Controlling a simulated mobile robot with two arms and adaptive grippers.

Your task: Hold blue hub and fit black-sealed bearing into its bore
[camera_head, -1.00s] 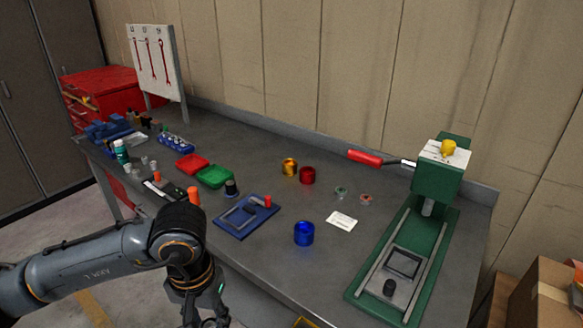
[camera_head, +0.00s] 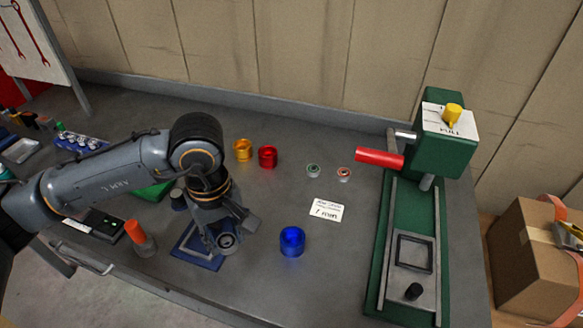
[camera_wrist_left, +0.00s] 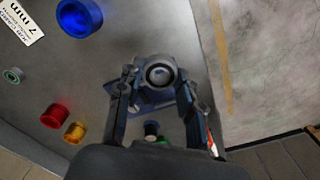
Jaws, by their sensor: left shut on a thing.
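The blue hub (camera_head: 292,241) stands upright on the grey bench with its bore facing up, and nothing is seen in it. It also shows at the upper left of the left wrist view (camera_wrist_left: 78,17). My left gripper (camera_head: 228,232) is above the blue fixture plate, to the left of the hub and apart from it. It is shut on a round dark-faced ring with a lighter centre, which looks like the black-sealed bearing (camera_wrist_left: 160,72). The ring sits between both fingers in the left wrist view. My right gripper is not in view.
A green-sealed bearing (camera_head: 313,170) and a red-sealed bearing (camera_head: 344,174) lie behind a white card (camera_head: 326,210). Gold (camera_head: 243,151) and red (camera_head: 267,157) hubs stand further back. A green press (camera_head: 440,150) with a red handle is at the right. Bench around the blue hub is clear.

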